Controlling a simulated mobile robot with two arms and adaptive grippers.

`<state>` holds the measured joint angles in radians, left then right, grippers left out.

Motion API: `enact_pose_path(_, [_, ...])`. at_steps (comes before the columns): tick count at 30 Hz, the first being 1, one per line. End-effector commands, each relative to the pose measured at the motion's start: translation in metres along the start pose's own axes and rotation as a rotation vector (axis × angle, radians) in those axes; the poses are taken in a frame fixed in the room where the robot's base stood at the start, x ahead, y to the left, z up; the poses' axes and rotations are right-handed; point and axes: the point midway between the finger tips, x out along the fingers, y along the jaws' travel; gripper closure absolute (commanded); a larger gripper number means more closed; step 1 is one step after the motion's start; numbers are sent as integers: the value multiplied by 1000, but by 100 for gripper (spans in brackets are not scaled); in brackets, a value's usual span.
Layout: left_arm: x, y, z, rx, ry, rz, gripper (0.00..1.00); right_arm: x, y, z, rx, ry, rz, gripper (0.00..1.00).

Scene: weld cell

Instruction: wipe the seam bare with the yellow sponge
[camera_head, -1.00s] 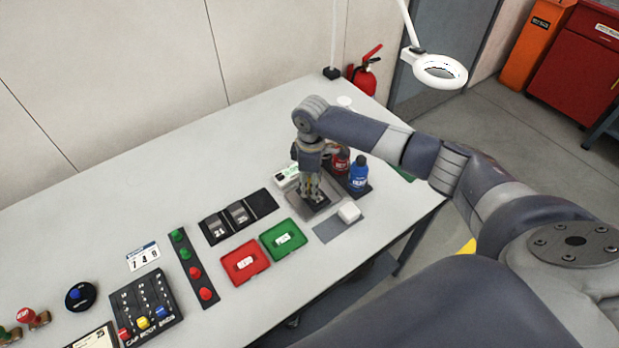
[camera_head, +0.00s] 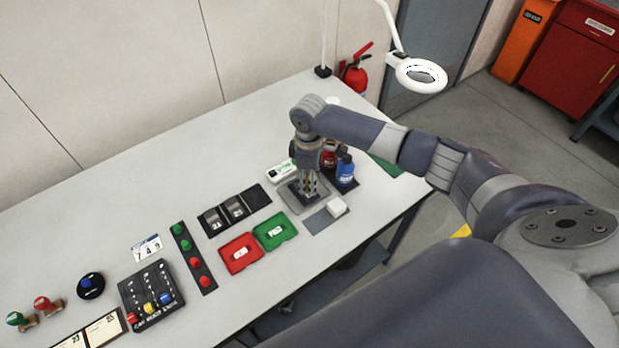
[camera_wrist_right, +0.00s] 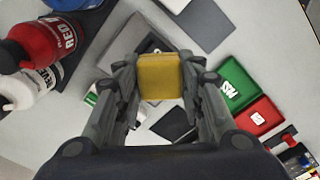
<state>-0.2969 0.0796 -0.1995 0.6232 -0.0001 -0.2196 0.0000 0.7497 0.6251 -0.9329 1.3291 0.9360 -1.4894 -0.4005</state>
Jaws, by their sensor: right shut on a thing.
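My right gripper (camera_head: 309,190) points down over a grey plate (camera_head: 292,204) near the table's right end. In the right wrist view my gripper (camera_wrist_right: 160,84) is shut on the yellow sponge (camera_wrist_right: 160,76), held between its two fingers. The grey plate (camera_wrist_right: 130,42) lies beneath the sponge there. The sponge and fingers cover much of the plate, and I cannot make out a seam or any coating on it. I cannot tell whether the sponge touches the plate. My left gripper is not in view.
Red (camera_head: 328,159) and blue (camera_head: 345,170) bottles stand close beside the gripper. Green (camera_head: 275,244) and red (camera_head: 240,238) trays lie to the left. A lamp (camera_head: 417,75) hangs at upper right.

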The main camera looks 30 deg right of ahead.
Motion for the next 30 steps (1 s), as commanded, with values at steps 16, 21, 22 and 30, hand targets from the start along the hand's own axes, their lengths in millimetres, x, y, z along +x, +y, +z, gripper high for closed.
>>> enact_pose_path(16, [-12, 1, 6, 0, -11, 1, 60, -33, 8, -2, 5, 0, 0, 83])
enact_pose_path(21, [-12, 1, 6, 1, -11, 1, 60, -33, 8, -2, 5, 0, 0, 83])
enact_pose_path(22, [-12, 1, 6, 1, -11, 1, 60, -33, 8, -3, 5, 0, 1, 83])
enact_pose_path(30, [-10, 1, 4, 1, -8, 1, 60, -34, 7, -4, 13, 1, 1, 83])
